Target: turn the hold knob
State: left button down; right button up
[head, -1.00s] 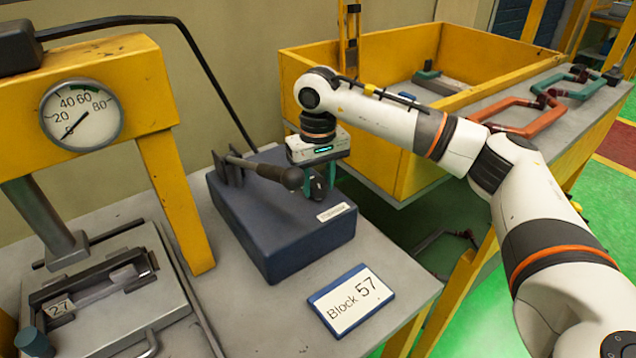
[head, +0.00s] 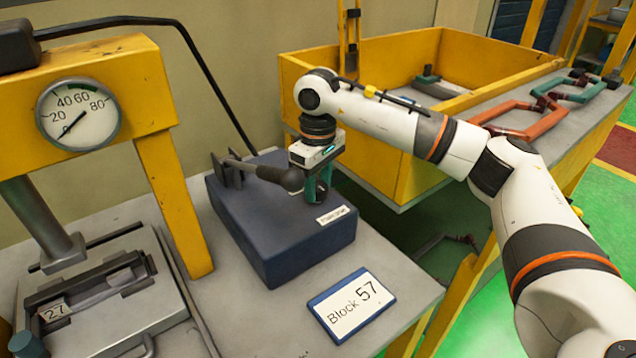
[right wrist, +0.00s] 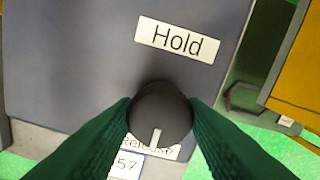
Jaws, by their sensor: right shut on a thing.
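The black round knob (right wrist: 160,112) stands on the blue-grey box (head: 300,245) on the bench. In the right wrist view its white mark points down, toward the partly covered "Release" label (right wrist: 165,150). The "Hold" label (right wrist: 176,41) is on the opposite side of the knob. My right gripper (head: 314,192) is shut on the knob from above, with one green finger on each side. In the head view the fingers hide much of the knob. My left gripper is not in view.
A dark lever with a round end (head: 270,172) sits on the box close to my right gripper. A "Block 57" sign (head: 351,304) lies at the front. A yellow press with a gauge (head: 78,115) stands left, and a yellow bin (head: 400,165) is behind.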

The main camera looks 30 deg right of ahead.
aim_at(318, 185)
jog(key=o, duration=1)
jog(key=shift+c, duration=0.2)
notch_tip(318, 185, up, 12)
